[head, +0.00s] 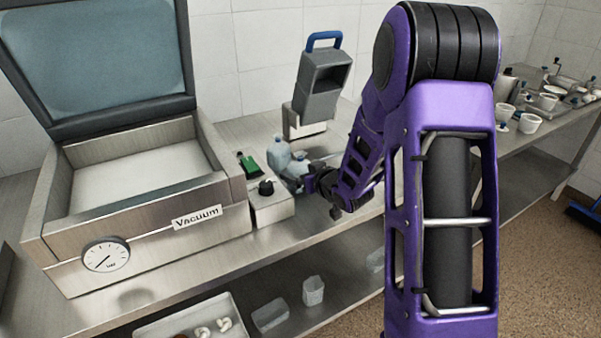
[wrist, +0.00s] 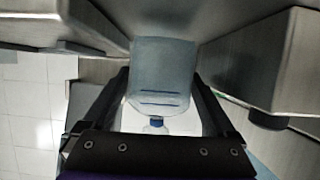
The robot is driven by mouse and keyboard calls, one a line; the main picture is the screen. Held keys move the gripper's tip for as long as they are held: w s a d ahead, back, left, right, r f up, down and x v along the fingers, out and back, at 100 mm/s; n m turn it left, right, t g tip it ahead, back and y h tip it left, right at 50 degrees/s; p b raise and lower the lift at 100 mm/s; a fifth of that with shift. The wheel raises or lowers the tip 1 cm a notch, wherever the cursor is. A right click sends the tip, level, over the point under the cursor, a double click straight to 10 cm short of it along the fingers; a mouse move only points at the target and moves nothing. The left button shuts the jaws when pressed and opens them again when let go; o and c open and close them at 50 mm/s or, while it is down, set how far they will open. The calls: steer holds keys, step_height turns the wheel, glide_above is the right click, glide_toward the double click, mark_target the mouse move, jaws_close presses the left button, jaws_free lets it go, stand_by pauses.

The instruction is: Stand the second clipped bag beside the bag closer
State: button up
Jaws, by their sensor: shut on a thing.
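A grey device with a blue handle, which looks like the bag closer (head: 322,85), stands on the steel counter behind my gripper (head: 308,183). Two pale blue bags show close together in front of it; the farther bag (head: 278,153) is on the left. My gripper is shut on the nearer bag (head: 297,168). In the wrist view the held bag (wrist: 163,75) is between the fingers, with a blue clip (wrist: 156,122) at its narrow end. The arm and gripper partly hide the held bag, and I cannot tell whether its base touches the counter.
A large vacuum machine (head: 220,190) with a raised lid stands at the left. A small control box (head: 272,208) with a black knob and a green object (head: 248,165) are close to the bags. White containers (head: 530,123) crowd the counter at the far right.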

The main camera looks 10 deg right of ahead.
steer(key=shift+f+b, duration=0.5)
steer(key=shift+f, duration=0.05)
steer(key=o, duration=1.3)
